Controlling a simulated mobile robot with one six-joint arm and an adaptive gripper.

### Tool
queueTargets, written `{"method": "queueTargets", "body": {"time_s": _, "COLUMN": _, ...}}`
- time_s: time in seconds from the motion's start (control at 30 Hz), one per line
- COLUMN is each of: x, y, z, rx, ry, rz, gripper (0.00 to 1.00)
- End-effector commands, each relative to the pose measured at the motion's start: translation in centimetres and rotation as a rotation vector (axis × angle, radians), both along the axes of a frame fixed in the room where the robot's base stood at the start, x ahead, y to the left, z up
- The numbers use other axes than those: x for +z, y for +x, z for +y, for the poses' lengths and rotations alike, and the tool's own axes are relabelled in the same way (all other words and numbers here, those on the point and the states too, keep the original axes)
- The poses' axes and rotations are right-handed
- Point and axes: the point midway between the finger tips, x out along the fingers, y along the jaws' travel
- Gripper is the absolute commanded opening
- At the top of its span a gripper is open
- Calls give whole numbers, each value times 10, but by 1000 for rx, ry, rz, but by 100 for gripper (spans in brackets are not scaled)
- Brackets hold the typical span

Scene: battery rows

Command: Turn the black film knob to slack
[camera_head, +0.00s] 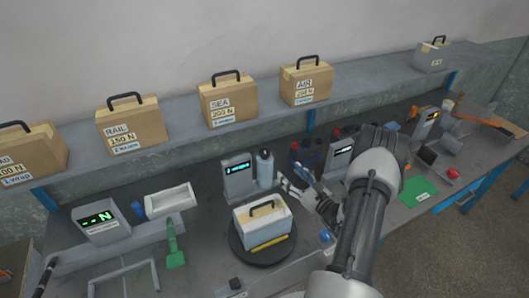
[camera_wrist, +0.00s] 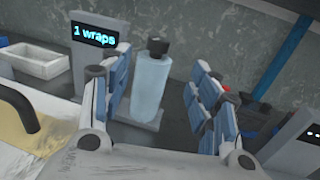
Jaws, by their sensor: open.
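The black film knob (camera_wrist: 157,45) sits on top of an upright pale blue film roll (camera_wrist: 150,88). In the head view the knob (camera_head: 265,152) is small, and the roll (camera_head: 265,172) stands just right of a grey display post (camera_head: 237,175). My gripper (camera_head: 296,181) is open and empty, to the right of and nearer than the roll. In the wrist view my gripper (camera_wrist: 162,92) has its blue-padded fingers spread to either side of the roll, with the knob above and beyond them. No contact with the knob shows.
The post's screen (camera_wrist: 95,35) reads "1 wraps". A white battery case (camera_head: 262,224) with a black handle stands on a dark turntable (camera_head: 239,250) in front. A white tray (camera_head: 170,201) lies left. Dark batteries (camera_head: 306,153) stand to the right, near my arm.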

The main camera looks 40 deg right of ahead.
Motion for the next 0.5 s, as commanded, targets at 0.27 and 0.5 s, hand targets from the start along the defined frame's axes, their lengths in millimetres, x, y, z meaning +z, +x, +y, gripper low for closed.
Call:
{"method": "queueTargets", "body": {"time_s": 0.27, "x": 0, "y": 62, "z": 0, "rx": 8, "ry": -4, "rz": -1, "gripper": 56}}
{"method": "queueTargets", "body": {"time_s": 0.5, "x": 0, "y": 113, "z": -3, "rx": 6, "ry": -3, "rz": -2, "gripper": 56}}
